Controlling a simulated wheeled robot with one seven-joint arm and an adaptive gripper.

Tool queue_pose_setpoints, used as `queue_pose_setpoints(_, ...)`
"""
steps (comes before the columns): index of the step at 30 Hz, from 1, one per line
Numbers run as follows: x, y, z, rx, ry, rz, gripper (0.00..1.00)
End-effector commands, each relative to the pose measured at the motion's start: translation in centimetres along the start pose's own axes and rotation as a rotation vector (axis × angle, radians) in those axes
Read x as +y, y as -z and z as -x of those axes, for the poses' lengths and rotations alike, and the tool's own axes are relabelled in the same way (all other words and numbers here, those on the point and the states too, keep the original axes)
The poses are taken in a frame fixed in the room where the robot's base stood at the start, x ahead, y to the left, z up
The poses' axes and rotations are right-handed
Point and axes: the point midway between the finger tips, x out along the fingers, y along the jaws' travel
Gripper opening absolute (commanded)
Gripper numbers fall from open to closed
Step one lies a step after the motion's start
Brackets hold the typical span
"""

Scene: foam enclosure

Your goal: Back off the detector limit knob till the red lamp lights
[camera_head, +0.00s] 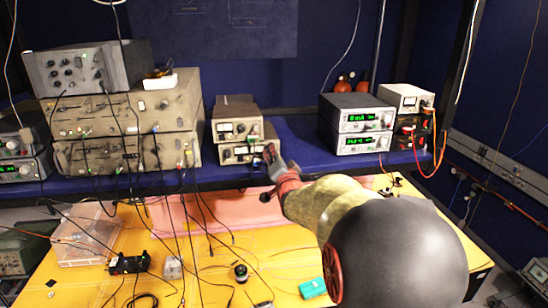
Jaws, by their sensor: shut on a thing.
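Two small beige meter boxes are stacked on the blue shelf in the head view, an upper box (237,121) and a lower box (238,153). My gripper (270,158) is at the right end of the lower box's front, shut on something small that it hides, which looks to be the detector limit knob. My arm reaches in from the lower right. A small green spot shows on the front between the two boxes. I cannot make out a lit red lamp on them. Panel lettering is too small to read.
Large beige instruments (118,118) stand to the left, with a grey box (88,68) on top. Displays with green digits (357,130) stand to the right. Cables hang over the shelf front. On the yellow table (210,275) are a clear bin (88,238) and small parts.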

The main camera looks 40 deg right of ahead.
Motion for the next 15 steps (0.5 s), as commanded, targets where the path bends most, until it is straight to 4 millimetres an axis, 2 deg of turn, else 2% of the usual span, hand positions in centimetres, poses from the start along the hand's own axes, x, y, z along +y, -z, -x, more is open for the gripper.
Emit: queue_pose_setpoints(15, 0.48, -0.40, -0.01, -0.007, -0.009, 0.358, 0.00)
